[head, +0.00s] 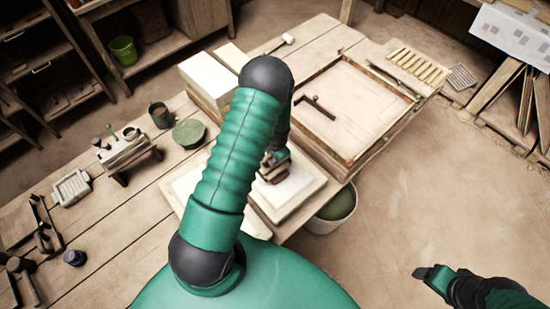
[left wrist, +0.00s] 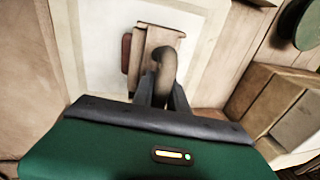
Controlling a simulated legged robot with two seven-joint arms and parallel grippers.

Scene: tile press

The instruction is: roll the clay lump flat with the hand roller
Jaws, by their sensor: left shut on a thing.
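My left gripper (left wrist: 162,88) is shut on the curved handle of a light-brown wooden tool, which looks like the hand roller (left wrist: 152,38). The tool is over a pale square board (left wrist: 95,65). A reddish-brown piece (left wrist: 126,52), perhaps the clay lump, shows along the tool's left edge; the rest of it is hidden beneath. In the head view my left gripper (head: 275,160) is low over the pale board (head: 304,190), partly hidden by my arm, with reddish brown (head: 280,178) under it. My right gripper (head: 433,275) is at lower right, empty over the floor; its jaw gap is unclear.
A wooden framed tray (head: 352,138) with a dark L-shaped tool (head: 316,106) stands behind to the right. White blocks (head: 208,77), a green dish (head: 188,132) and a dark mug (head: 160,115) stand on the left. A bucket (head: 337,207) stands beside the table's right edge.

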